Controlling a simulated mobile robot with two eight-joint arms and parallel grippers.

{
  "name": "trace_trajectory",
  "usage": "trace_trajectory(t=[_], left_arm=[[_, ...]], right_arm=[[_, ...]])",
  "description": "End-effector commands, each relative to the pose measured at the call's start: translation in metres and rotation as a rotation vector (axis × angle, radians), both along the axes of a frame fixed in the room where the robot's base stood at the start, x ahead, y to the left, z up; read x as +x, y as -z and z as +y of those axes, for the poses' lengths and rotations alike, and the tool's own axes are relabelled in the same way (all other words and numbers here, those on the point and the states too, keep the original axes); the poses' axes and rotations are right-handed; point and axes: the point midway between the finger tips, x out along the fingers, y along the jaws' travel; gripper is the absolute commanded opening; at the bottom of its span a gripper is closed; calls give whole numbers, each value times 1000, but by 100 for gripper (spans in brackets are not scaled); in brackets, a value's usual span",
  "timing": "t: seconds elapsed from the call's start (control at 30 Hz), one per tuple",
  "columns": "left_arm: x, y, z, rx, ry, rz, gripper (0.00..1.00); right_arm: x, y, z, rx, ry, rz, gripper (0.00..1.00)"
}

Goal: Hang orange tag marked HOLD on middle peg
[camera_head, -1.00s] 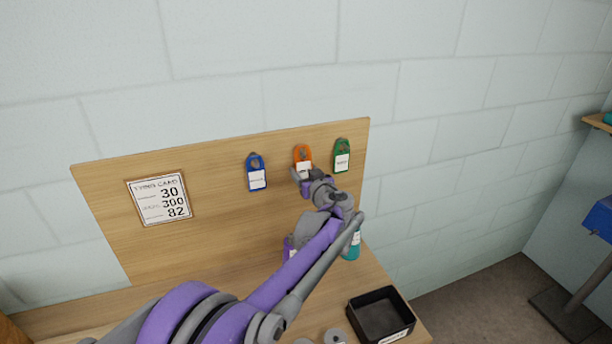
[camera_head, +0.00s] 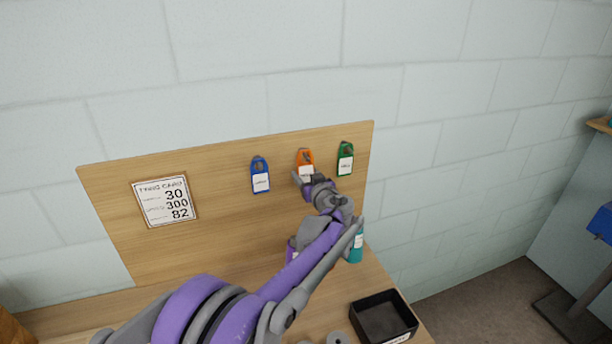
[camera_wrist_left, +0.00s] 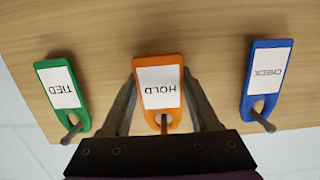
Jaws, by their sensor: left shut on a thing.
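The orange tag (camera_head: 305,157) marked HOLD is at the middle peg on the upright wooden board. My left gripper (camera_head: 303,177) is shut on it; in the left wrist view the fingers lie along both side edges of the orange tag (camera_wrist_left: 158,88). That view is upside down and shows the middle peg (camera_wrist_left: 163,123) at the tag's hole, seemingly passing through it. The blue CHECK tag (camera_head: 260,176) hangs on the peg to the left, and the green TIED tag (camera_head: 345,160) on the peg to the right. My right gripper is not in view.
The wooden board (camera_head: 230,220) carries a white card (camera_head: 165,200) at its left. A teal bottle (camera_head: 356,246) and a purple item stand below the tags, partly behind my arm. A black tray (camera_head: 384,318) and grey round pieces (camera_head: 337,338) are on the bench at front right.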

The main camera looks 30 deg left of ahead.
Motion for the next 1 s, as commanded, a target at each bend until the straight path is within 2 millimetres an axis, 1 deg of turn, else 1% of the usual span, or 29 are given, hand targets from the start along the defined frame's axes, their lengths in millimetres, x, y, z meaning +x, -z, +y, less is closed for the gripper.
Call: trace_trajectory(t=[0.03,0.07,0.2,0.23,0.5,0.63,0.77,1.0], left_arm=[[0,0,0,0,0,0,26],[0,0,0,0,0,0,67],[0,0,0,0,0,0,92],[0,0,0,0,0,0,97],[0,0,0,0,0,0,97],[-5,-1,-7,0,1,0,97],[-19,-4,-23,-1,3,0,97],[-51,-11,-60,-1,3,0,97]], right_arm=[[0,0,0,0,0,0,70],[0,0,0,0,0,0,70],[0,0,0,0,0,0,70],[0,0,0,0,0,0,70],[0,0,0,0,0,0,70],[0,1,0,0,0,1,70],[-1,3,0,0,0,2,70],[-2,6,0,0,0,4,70]])
